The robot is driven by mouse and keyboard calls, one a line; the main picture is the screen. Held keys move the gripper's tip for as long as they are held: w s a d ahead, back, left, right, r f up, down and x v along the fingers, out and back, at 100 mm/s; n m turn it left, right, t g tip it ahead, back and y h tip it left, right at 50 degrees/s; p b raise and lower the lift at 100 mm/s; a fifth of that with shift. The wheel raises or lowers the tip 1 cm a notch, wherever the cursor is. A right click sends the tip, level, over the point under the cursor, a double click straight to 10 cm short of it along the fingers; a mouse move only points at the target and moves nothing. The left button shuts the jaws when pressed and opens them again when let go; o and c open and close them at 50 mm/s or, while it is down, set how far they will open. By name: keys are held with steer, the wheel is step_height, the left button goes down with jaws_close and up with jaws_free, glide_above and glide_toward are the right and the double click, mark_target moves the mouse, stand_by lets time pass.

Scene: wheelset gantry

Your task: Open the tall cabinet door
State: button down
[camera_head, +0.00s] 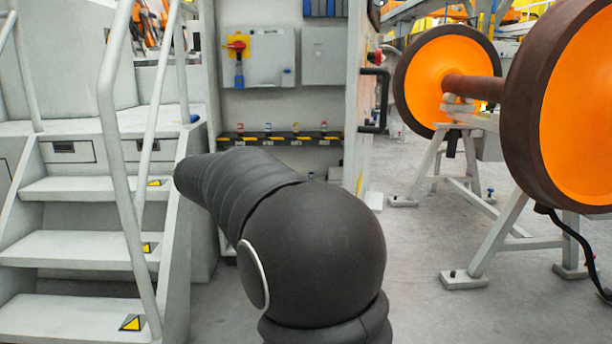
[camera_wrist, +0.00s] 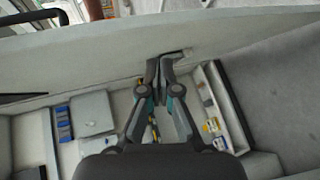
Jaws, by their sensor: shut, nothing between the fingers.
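The tall cabinet (camera_head: 280,160) stands open in the middle of the head view, with its inside showing. Its grey door (camera_head: 357,90) is swung outward and seen nearly edge-on at the right, with a black handle (camera_head: 381,100) on its outer face. In the wrist view the door (camera_wrist: 90,60) crosses the upper part as a pale panel, and a black handle (camera_wrist: 35,17) shows at top left. My gripper (camera_wrist: 160,62) is shut and empty, its tips close to the door's inner side; I cannot tell if they touch. In the head view my arm hides it.
Inside the cabinet are a red-and-yellow switch (camera_head: 238,46), grey boxes (camera_head: 325,55) and a shelf (camera_head: 285,138) of small items. Grey stairs with a handrail (camera_head: 110,90) stand close on the left. An orange wheelset (camera_head: 570,110) on stands is at right. Floor between is clear.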

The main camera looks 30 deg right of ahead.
steer(key=w+d+r+m+g+h+b, duration=0.1)
steer(key=w+d+r+h, duration=0.1)
steer(key=w+h, duration=0.35)
steer(key=s+d+y, duration=0.1)
steer(key=s+d, duration=0.1)
steer(key=d, duration=1)
steer(key=shift+f+y, duration=0.15)
steer(key=shift+y, duration=0.2)
